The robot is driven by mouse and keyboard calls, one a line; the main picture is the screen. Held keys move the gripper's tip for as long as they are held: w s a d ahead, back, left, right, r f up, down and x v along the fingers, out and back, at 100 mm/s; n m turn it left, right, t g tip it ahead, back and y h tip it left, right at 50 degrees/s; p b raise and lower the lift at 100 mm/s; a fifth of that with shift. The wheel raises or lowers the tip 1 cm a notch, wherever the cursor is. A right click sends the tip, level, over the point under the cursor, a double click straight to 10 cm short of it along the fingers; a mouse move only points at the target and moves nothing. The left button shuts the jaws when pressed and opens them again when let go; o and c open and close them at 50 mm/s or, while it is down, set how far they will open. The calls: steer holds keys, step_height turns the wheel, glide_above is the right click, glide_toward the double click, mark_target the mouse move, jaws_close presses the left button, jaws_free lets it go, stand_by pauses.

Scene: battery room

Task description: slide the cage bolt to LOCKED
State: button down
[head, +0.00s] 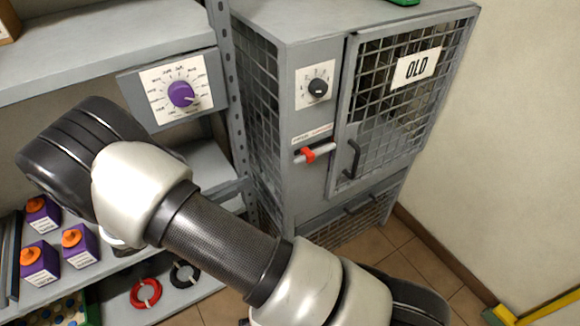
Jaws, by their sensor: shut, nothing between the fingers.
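The grey cage (310,215) stands right of the middle, with a mesh door (400,95) that carries a sign reading OLD. My arm crosses the lower left and middle of the view, in front of the shelves. My gripper's fingers do not show.
A black dial (318,87) is above the bolt, and the dark door handle (351,160) is to its right. A purple dial (181,94) is on the shelf at left. Lower shelves hold purple boxes (40,262) and a red ring (146,293). Floor shows right of the cage.

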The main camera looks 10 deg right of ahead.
mark_target(304, 157)
steer(key=shift+d, duration=0.1)
steer(key=b+x, duration=0.2)
steer(key=x, duration=1.1)
steer(key=shift+w+d, duration=0.15)
steer(key=shift+d, duration=0.3)
steer(key=p+x, duration=0.2)
steer(key=x, duration=0.4)
